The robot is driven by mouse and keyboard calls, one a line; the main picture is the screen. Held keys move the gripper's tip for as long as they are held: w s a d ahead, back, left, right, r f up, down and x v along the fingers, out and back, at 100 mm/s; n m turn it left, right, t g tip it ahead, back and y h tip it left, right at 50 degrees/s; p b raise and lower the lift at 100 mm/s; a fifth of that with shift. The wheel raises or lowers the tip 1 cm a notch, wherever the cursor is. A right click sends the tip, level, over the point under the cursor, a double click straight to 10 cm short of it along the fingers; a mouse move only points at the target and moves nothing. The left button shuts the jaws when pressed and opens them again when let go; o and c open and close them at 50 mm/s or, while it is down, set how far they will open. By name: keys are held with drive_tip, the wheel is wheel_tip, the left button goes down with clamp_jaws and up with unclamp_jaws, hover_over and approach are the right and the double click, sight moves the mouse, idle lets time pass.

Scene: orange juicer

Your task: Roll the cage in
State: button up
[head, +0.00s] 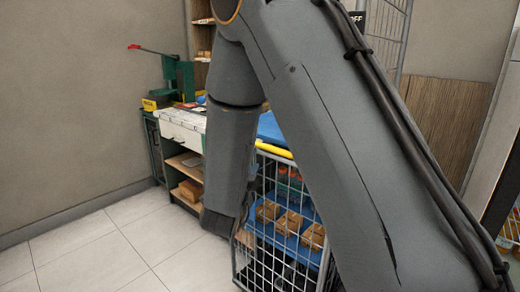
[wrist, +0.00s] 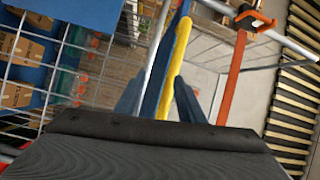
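The wire cage (head: 276,232) stands in front of me in the head view, partly hidden behind my arm. It has blue shelves with brown cartons (head: 289,222) and a yellow bar (head: 275,151) along its upper edge. In the wrist view the yellow bar (wrist: 174,52) runs up the middle beside a blue strip. My gripper (wrist: 160,78) has its two dark fingers apart, one on each side of the bar in the picture. I see gaps beside the bar; whether it lies at fingertip depth is unclear. My arm hides the gripper in the head view.
A workbench (head: 180,128) with a green press (head: 178,76) stands along the wall behind the cage at left. Tiled floor (head: 90,262) is clear at the lower left. In the wrist view an orange strap (wrist: 236,70) hangs on the right near slatted boards (wrist: 295,95).

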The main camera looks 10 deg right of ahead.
sight(260, 148)
drive_tip(key=w+d+r, duration=0.1)
drive_tip(key=w+d+r+m+h+p, duration=0.1)
drive_tip(key=w, duration=0.1)
drive_tip(key=w+d+r+m+h+p, duration=0.1)
drive_tip(key=w+d, duration=0.1)
drive_tip(key=shift+w+t, duration=0.25)
drive_tip(key=shift+t, duration=0.05)
drive_tip(key=shift+c, duration=0.2)
drive_tip(key=shift+f, duration=0.1)
clamp_jaws()
